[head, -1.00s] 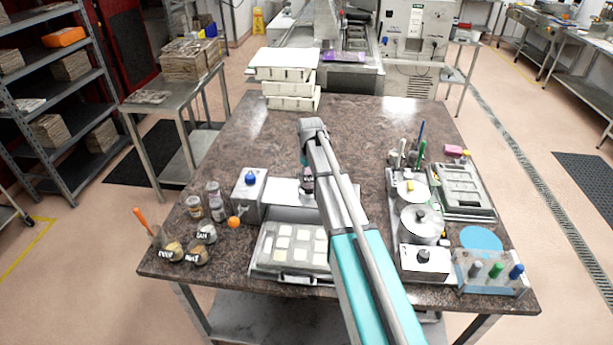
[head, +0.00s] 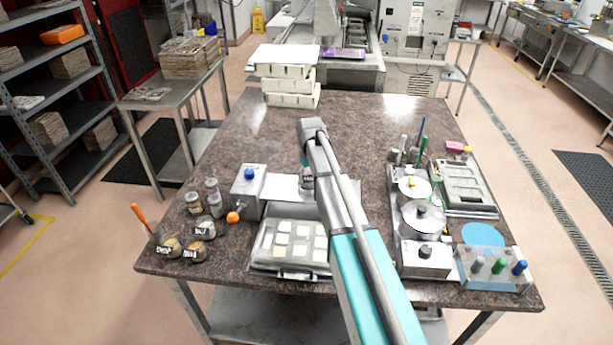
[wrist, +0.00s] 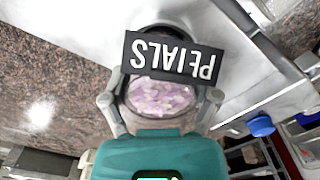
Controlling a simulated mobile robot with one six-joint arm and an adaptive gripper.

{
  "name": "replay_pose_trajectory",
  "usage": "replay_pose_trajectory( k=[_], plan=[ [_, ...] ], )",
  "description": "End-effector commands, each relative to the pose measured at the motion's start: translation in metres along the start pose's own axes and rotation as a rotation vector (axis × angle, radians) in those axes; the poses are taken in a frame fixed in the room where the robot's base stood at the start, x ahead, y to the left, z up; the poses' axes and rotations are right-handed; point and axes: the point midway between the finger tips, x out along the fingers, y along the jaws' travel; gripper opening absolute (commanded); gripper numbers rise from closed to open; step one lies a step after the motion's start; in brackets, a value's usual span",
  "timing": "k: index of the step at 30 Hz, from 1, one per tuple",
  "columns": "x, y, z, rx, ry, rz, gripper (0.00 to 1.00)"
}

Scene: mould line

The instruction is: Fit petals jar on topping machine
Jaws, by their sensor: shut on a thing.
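The petals jar (wrist: 160,97) fills the middle of the wrist view, with pale purple petals inside and a black PETALS label (wrist: 172,57) that reads upside down. My gripper (wrist: 160,105) is shut around the jar, one finger on each side. In the head view my arm hides most of the gripper and jar. The topping machine (head: 248,192) is a grey box with a blue knob (head: 249,174) and an orange ball, with a pale plate (head: 285,188) reaching right toward the jar. In the wrist view a pale metal surface lies beyond the jar; I cannot tell whether they touch.
A mould tray with pale squares (head: 291,246) lies in front of the machine. Several small labelled jars (head: 201,228) stand left. A unit with round pots (head: 423,217) and a rack of coloured pegs (head: 494,266) stand right. White boxes (head: 290,88) are stacked behind; the table between is clear.

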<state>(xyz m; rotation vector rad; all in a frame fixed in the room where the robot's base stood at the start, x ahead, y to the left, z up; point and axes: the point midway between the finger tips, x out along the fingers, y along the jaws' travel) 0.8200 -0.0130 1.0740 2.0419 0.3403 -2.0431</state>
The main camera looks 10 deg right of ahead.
Motion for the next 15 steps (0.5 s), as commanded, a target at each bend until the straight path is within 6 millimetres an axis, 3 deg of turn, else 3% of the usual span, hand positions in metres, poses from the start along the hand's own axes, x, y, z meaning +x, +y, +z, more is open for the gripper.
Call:
replay_pose_trajectory(
  k=[14, 15],
  plan=[
    [0.0034, -0.0003, -0.0001, 0.0, 0.0, 0.0, 0.25],
    [0.0034, -0.0004, -0.0001, 0.0, 0.0, 0.0, 0.82]
  ],
)
